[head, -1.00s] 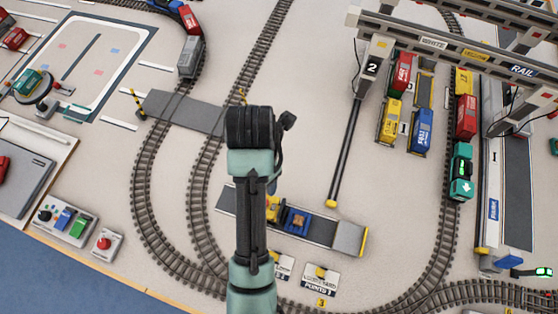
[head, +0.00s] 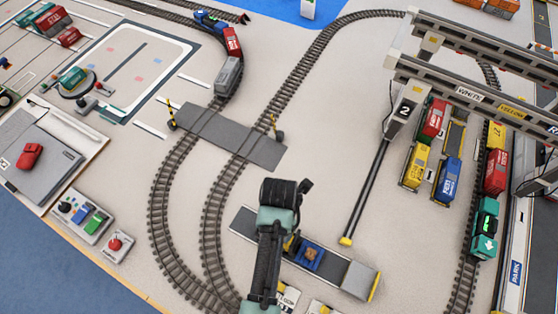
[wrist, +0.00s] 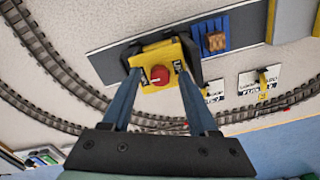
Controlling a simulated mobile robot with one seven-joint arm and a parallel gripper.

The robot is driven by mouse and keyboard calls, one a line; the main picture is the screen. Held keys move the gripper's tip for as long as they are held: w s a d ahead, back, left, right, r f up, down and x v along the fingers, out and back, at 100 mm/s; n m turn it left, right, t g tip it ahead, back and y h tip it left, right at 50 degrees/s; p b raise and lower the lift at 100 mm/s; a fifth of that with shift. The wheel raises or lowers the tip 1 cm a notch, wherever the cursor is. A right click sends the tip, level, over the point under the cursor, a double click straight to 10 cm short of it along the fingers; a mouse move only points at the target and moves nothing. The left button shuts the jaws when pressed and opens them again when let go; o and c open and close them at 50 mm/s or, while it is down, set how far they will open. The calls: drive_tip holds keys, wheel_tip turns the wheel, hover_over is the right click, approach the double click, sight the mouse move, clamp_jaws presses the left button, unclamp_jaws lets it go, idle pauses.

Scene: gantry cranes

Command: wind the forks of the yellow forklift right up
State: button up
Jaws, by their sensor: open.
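The yellow forklift (wrist: 158,56) stands on a dark grey strip in the wrist view. A round red knob (wrist: 160,75) sits on its yellow top face, with small black-and-white labels beside it. My gripper (wrist: 157,82) is open, its two blue-grey fingers on either side of the knob; I cannot tell whether they touch anything. In the head view my arm hides most of the forklift, leaving only a bit of yellow (head: 291,241). A blue pallet (head: 303,264) with a brown load lies just right of it. The forks cannot be made out.
The dark strip ends in a grey ramp (head: 359,280) with a yellow edge. Two label plates with yellow levers (wrist: 262,82) lie near the strip.

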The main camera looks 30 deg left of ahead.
clamp_jaws()
idle(0.3)
